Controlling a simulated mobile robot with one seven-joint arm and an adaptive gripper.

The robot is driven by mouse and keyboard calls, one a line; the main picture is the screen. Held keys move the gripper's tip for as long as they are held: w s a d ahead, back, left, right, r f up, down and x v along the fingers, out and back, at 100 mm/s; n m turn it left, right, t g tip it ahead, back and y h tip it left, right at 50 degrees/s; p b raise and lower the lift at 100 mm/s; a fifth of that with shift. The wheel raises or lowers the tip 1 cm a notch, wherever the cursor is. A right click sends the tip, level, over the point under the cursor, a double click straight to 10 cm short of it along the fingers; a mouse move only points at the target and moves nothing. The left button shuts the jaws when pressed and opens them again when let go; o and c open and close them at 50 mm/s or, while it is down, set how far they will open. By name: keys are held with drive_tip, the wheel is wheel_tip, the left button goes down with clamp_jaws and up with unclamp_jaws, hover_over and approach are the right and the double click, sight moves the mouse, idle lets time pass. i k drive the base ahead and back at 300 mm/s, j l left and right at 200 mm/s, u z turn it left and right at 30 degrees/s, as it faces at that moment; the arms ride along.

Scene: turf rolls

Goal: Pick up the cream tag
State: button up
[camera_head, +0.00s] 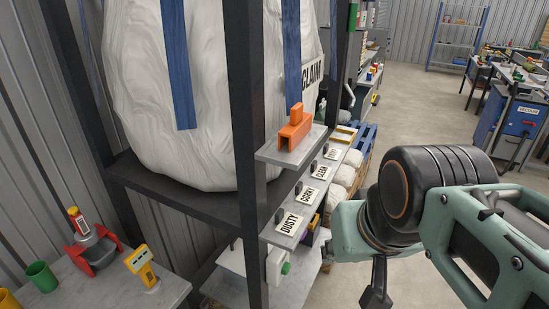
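Several cream name tags lie in a row along a narrow grey ledge on the rack in the middle of the view. The nearest is the DUSTY tag (289,224). Behind it are the CORKY tag (308,196), the ALEX tag (321,172) and a farther tag (332,154) too small to read. A small dark peg or clip stands by each tag. I cannot tell which one is the task's cream tag. My gripper (376,292) shows only as a dark part at the bottom edge, right of the tags and apart from them. Its fingertips are not clear.
An orange block (295,128) sits on a small grey shelf (270,153) above the tags. A dark rack post (246,100) stands left of them. A large white sack (205,90) bears a CLAIM sign (312,72). Open floor (410,110) lies to the right.

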sight(307, 194)
drive_tip(key=k+j, duration=0.45)
drive_tip(key=k, duration=0.15)
drive_tip(key=k+j, duration=0.5)
drive_tip(key=k, duration=0.15)
